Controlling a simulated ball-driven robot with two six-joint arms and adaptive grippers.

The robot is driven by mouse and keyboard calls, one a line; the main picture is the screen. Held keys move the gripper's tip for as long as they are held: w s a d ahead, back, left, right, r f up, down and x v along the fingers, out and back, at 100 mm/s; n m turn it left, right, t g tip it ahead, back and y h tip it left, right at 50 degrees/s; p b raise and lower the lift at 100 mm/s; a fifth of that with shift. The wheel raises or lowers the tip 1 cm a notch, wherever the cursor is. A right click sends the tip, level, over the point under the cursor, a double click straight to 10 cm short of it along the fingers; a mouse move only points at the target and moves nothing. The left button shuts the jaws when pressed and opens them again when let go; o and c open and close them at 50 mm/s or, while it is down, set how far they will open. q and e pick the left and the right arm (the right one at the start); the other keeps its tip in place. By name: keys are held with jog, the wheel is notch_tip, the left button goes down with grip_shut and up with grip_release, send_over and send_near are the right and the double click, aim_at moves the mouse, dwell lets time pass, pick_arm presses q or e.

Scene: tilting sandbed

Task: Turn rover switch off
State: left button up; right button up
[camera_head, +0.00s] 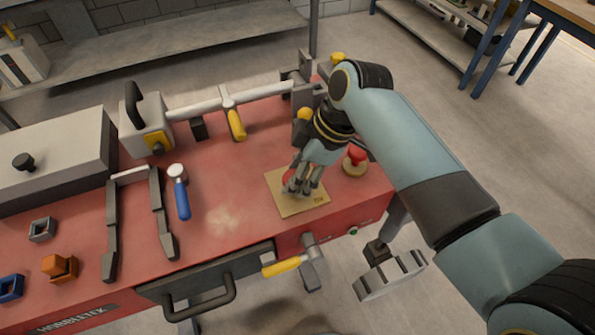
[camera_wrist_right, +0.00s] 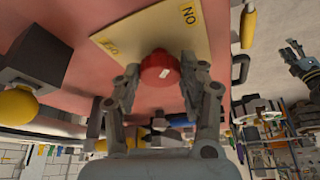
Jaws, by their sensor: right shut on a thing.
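The rover switch is a red round knob (camera_wrist_right: 159,72) with a short white mark, on a yellow plate (camera_wrist_right: 133,40) lettered ON at one corner and, less clearly, OFF at another. In the head view the plate (camera_head: 302,205) lies on the red bench top and the knob is mostly hidden by my right gripper (camera_head: 300,187). My right gripper (camera_wrist_right: 158,85) points down and is shut on the knob, one finger on each side. Which way the switch is set I cannot tell. The left arm is outside the head view; a small dark gripper (camera_wrist_right: 295,58) shows at the right of the wrist view.
A red button on a yellow base (camera_head: 355,160) stands just right of the plate. A yellow-handled lever (camera_head: 285,265) sticks out at the front. The bench between hammer and plate is clear.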

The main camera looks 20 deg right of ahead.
jog(key=shift+c, duration=0.8)
jog(key=shift+n, duration=0.4)
jog(key=shift+w+r+n+g+p, duration=0.1)
jog(key=shift+n+g+p, duration=0.4)
jog(key=shift+n+p, duration=0.35)
jog(key=n+g, duration=0.1)
jog(key=n, duration=0.3)
jog(key=shift+w+p, duration=0.15)
jog(key=shift+p, duration=0.15)
jog(key=n+g, duration=0.1)
jog(key=n, duration=0.2)
jog(key=n+g, duration=0.1)
jog(key=n, duration=0.2)
jog(key=shift+w+a+g+h, duration=0.1)
jog(key=shift+w+g+h, duration=0.05)
jog(key=shift+g+h, duration=0.25)
jog(key=n+h, duration=0.1)
jog(key=n, duration=0.1)
jog(key=n+g, duration=0.1)
jog(key=n, duration=0.2)
jog(key=shift+w+a+n+h+p, duration=0.1)
jog(key=shift+a+n+h+p, duration=0.05)
jog(key=shift+n+h+p, duration=0.2)
